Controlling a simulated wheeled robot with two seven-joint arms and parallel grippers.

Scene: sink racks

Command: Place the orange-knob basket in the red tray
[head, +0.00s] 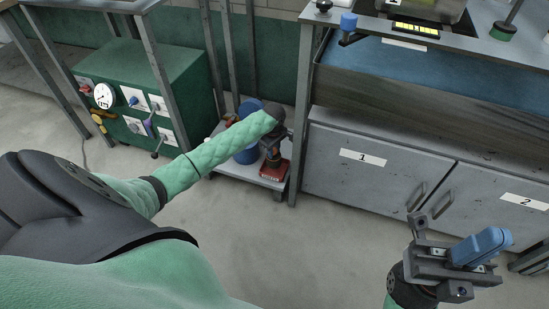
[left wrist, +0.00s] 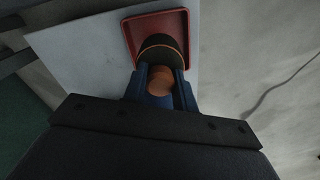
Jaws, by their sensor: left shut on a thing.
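My left gripper (left wrist: 160,90) is shut on the orange knob (left wrist: 160,77) of the basket, between its blue fingers. The basket (left wrist: 160,43) is dark and round with an orange rim. In the left wrist view it overlaps the red tray (left wrist: 137,24), inside the tray's outline; I cannot tell whether it touches the tray floor. In the head view the red tray (head: 271,173) lies on a low shelf, under my left gripper (head: 273,142), whose hand hides most of the basket. My right gripper (head: 478,248) is at lower right, away from the tray; its finger gap is not clear.
The low pale shelf (head: 232,172) holds the tray and blue containers (head: 247,151). A table leg (head: 299,155) stands close right of the tray. Grey cabinets (head: 360,175) are at right, a green control box (head: 140,85) at left. Open floor lies in front.

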